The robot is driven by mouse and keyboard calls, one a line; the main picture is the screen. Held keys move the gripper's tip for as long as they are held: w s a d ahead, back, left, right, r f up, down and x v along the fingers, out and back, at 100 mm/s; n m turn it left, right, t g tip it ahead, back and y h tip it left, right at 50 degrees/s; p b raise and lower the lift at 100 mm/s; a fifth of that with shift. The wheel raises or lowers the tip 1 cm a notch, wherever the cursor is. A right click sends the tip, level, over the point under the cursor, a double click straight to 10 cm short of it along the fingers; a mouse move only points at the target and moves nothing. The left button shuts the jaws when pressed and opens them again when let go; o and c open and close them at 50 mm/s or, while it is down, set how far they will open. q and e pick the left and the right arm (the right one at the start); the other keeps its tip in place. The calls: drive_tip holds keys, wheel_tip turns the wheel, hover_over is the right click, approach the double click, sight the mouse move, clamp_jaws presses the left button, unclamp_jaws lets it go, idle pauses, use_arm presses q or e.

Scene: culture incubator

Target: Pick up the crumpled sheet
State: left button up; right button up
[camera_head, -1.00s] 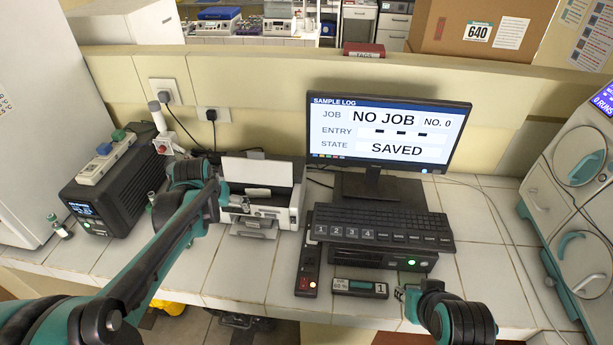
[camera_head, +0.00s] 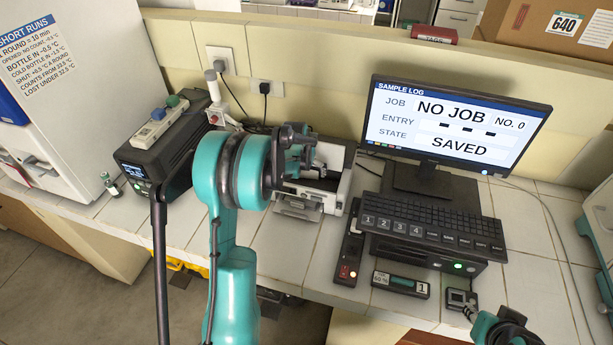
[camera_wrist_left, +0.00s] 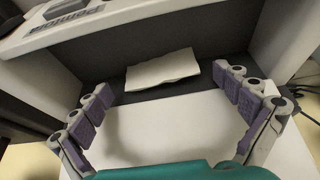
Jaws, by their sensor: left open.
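A small off-white sheet with a wavy edge (camera_wrist_left: 163,68) lies in the dark recess of the white printer in the left wrist view. The printer (camera_head: 343,180) stands on the bench left of the monitor in the head view. My left gripper (camera_head: 308,160) is over the printer and hides much of its top, so I cannot make out the sheet there. In the left wrist view my left gripper (camera_wrist_left: 172,100) is open, its purple-padded fingers apart on either side, with nothing between the pads. My right gripper (camera_head: 463,302) is at the bench's front edge; its opening is unclear.
A larger smooth white panel (camera_wrist_left: 165,125) lies in front of the sheet in the wrist view. A keyboard (camera_head: 432,222) on a black box and a monitor (camera_head: 450,120) stand to the right. A black unit (camera_head: 165,150) is at left.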

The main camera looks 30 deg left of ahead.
use_arm(q)
drive_tip(key=shift+w+f, duration=0.15)
drive_tip(key=shift+f, duration=0.15)
drive_tip(key=c, duration=0.8)
drive_tip(key=shift+r, duration=0.1)
